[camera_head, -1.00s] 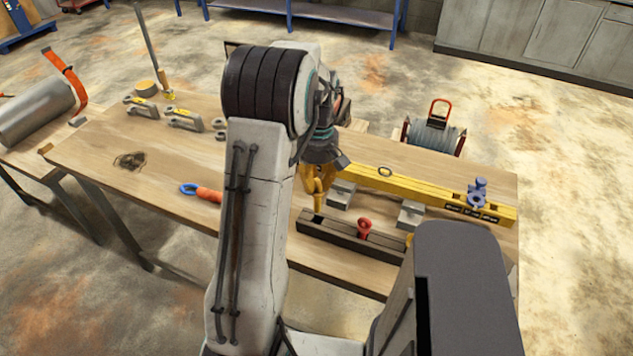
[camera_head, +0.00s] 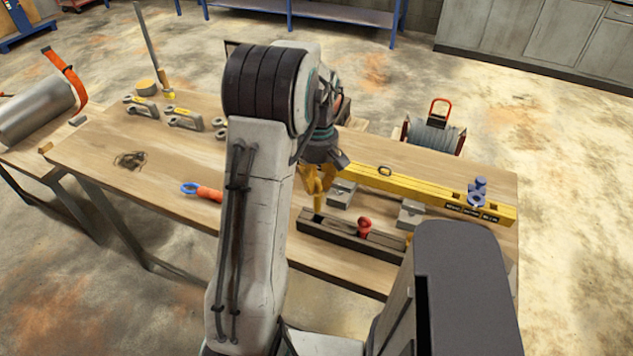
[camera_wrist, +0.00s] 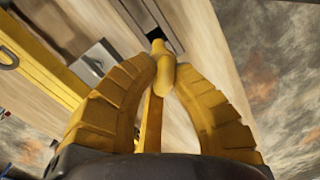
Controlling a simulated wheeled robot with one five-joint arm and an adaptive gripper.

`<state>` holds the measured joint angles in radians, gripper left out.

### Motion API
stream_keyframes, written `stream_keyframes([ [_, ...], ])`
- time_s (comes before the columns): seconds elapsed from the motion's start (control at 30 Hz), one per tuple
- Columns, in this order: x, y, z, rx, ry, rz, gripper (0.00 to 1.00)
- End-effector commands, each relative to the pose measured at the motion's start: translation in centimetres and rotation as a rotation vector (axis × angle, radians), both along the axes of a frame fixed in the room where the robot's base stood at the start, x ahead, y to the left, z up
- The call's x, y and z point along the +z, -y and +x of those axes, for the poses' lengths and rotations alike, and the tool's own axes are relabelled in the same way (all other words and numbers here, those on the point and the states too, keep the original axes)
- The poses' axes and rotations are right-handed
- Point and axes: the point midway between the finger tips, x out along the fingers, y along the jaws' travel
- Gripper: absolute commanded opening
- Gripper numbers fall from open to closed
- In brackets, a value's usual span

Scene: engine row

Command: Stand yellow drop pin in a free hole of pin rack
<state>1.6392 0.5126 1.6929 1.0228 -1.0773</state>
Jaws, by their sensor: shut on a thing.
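My gripper (camera_head: 317,184) has yellow fingers, and in the wrist view (camera_wrist: 165,70) they are shut on the yellow drop pin (camera_wrist: 158,47). The pin's far end shows beyond the fingertips, beside a dark square opening at the end of the pin rack. The pin rack (camera_head: 338,236) is a long dark bar near the table's front edge; its end also shows in the wrist view (camera_wrist: 136,12). A red pin (camera_head: 364,226) stands in the rack. My gripper is over the rack's left end. I cannot tell whether the pin tip is inside the opening.
A yellow beam (camera_head: 410,187) lies behind the rack, with grey blocks (camera_head: 341,194) between them. An orange-handled blue-ringed tool (camera_head: 203,192) lies to the left. The wooden table (camera_head: 130,185) is mostly clear there.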

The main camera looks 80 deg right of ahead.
Motion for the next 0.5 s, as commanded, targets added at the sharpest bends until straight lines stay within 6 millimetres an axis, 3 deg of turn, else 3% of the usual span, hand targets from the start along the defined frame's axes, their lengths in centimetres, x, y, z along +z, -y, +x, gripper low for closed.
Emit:
stream_keyframes([
  [0.5, -1.1, 0.0, 0.0, 0.0, 0.0, 0.0, 0.0],
])
